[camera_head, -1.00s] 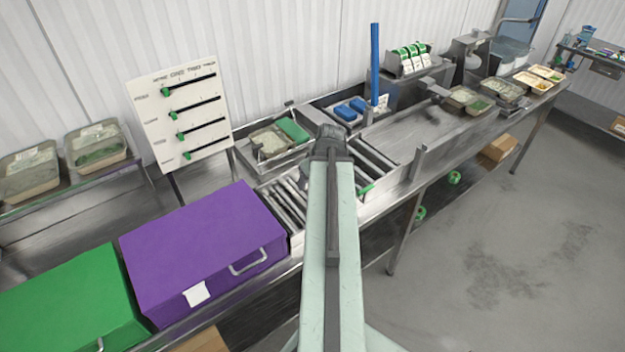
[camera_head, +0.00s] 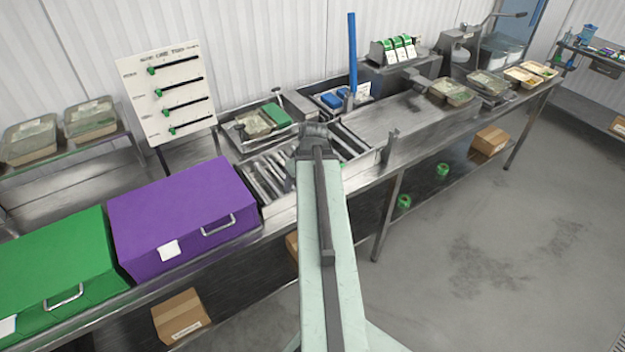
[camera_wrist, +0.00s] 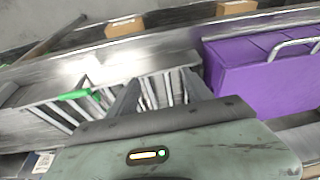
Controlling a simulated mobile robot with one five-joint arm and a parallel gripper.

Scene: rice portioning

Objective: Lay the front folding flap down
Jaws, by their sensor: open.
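I cannot tell for certain which part is the front folding flap. A bare metal strip (camera_wrist: 125,60) runs along the front of the roller section in the wrist view; whether it is upright or flat is unclear. A green handle (camera_wrist: 75,94) lies at the rollers' left end there. The rollers also show in the head view (camera_head: 265,178). My gripper (camera_wrist: 160,92) is open and empty over the rollers, its two dark fingers apart. In the head view my arm's end (camera_head: 318,135) hides part of the rollers and the gripper itself.
A purple box (camera_head: 180,215) with a handle stands left of the rollers, then a green box (camera_head: 55,260). A short metal upright (camera_head: 390,148) stands at the bench's front edge, right of the rollers. Cardboard boxes (camera_head: 182,317) lie below. The floor at right is clear.

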